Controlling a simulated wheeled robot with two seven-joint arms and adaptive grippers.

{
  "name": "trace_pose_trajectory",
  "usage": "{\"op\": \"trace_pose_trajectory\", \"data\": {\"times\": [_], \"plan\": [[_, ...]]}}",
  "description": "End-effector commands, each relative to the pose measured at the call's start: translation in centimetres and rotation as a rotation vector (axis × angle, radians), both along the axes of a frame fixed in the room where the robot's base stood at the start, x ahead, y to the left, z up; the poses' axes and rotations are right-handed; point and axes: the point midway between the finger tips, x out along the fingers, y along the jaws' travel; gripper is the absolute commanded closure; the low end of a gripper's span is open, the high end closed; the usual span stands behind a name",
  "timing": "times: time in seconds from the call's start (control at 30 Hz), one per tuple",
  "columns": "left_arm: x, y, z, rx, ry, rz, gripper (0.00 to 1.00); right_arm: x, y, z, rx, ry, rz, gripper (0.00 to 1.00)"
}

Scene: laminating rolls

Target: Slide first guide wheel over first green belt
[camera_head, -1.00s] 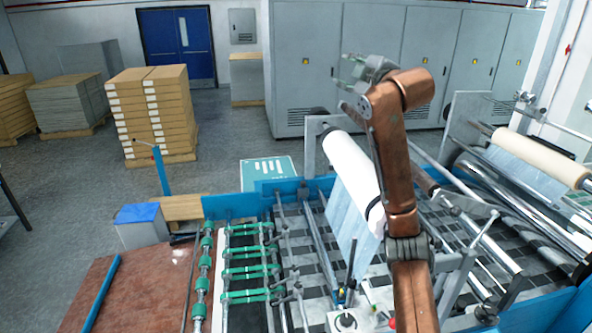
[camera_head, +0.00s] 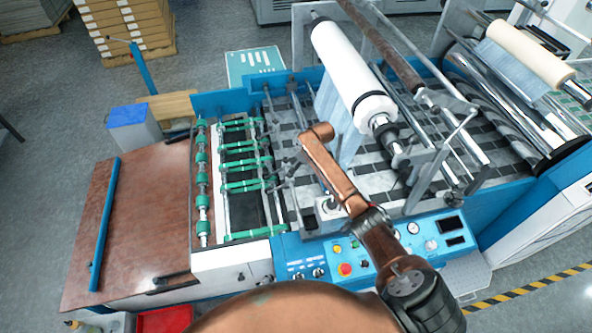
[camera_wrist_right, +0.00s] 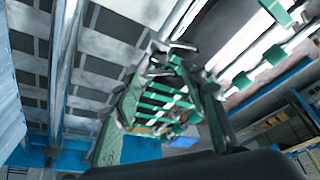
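Several green belts (camera_head: 243,164) run across the feed section of the machine; they also show in the right wrist view (camera_wrist_right: 168,98). Small guide wheels on metal holders (camera_head: 270,184) sit at the belts' right ends. I cannot tell which wheel or belt is the first. My right arm reaches in from the lower right in the head view, its far end beside the holders; its fingers are not clear there. In the right wrist view my right gripper (camera_wrist_right: 165,90) is open, its two fingers apart with belts visible beyond them. My left gripper is not in view.
Green rollers on a shaft (camera_head: 203,185) stand left of the belts. A control panel (camera_head: 330,255) lies in front, and a brown feed table (camera_head: 140,220) is at left.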

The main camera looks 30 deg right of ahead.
Motion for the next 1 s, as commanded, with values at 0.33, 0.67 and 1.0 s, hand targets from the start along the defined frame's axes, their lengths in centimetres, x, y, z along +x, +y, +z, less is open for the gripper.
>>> {"op": "trace_pose_trajectory", "data": {"times": [0.33,0.67,1.0], "plan": [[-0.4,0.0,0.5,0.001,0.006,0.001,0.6,1.7,0.9,-4.6,0.0,0.0,-0.001,0.61],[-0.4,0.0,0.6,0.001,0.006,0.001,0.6,2.4,1.2,-6.5,-0.001,-0.003,0.0,0.61],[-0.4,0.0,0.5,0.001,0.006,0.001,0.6,2.4,1.2,-6.5,-0.001,-0.003,0.0,0.7]]}}
